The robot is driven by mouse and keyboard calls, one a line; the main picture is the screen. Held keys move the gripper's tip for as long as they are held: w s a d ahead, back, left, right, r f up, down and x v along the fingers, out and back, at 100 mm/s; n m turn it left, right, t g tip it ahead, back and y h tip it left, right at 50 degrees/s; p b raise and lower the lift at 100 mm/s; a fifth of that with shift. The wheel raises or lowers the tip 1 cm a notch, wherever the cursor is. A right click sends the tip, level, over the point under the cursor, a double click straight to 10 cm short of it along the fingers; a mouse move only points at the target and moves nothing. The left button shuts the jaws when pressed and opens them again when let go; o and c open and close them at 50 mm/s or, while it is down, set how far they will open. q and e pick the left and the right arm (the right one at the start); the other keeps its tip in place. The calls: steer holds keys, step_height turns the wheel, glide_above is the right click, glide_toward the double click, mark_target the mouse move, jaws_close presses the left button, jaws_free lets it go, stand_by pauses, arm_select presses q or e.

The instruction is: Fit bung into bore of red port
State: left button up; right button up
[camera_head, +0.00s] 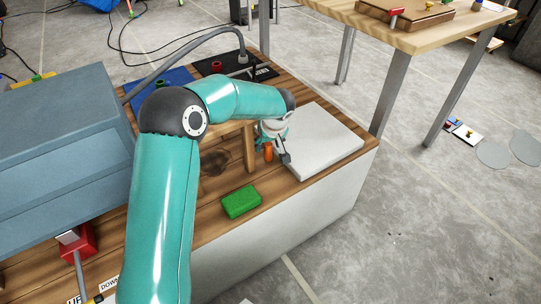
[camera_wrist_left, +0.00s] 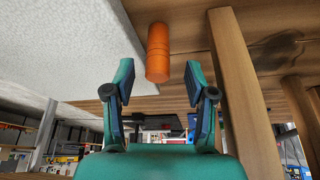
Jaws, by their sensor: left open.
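The bung appears to be the orange cylinder (camera_head: 268,151) beside the pale slab, near a wooden post. In the left wrist view the orange cylinder (camera_wrist_left: 158,52) is just ahead of the gap between my fingertips, roughly centred. My left gripper (camera_wrist_left: 160,78) is open and empty, its two fingers on either side of that line and apart from the cylinder. In the head view my left gripper (camera_head: 279,148) is beside the cylinder, partly hidden by its own wrist. A red ring-shaped port (camera_head: 216,66) stands on the dark mat at the back. My right gripper is not in view.
A wooden post (camera_head: 249,150) stands close to the cylinder; it also shows in the left wrist view (camera_wrist_left: 240,90). The pale slab (camera_head: 325,145) is to the right. A green block (camera_head: 241,202) lies in front. A blue-grey box (camera_head: 60,160) fills the left.

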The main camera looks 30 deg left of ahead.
arm_select(q)
steer(key=shift+x, duration=1.05)
steer(key=shift+c, duration=0.3)
jaws_close()
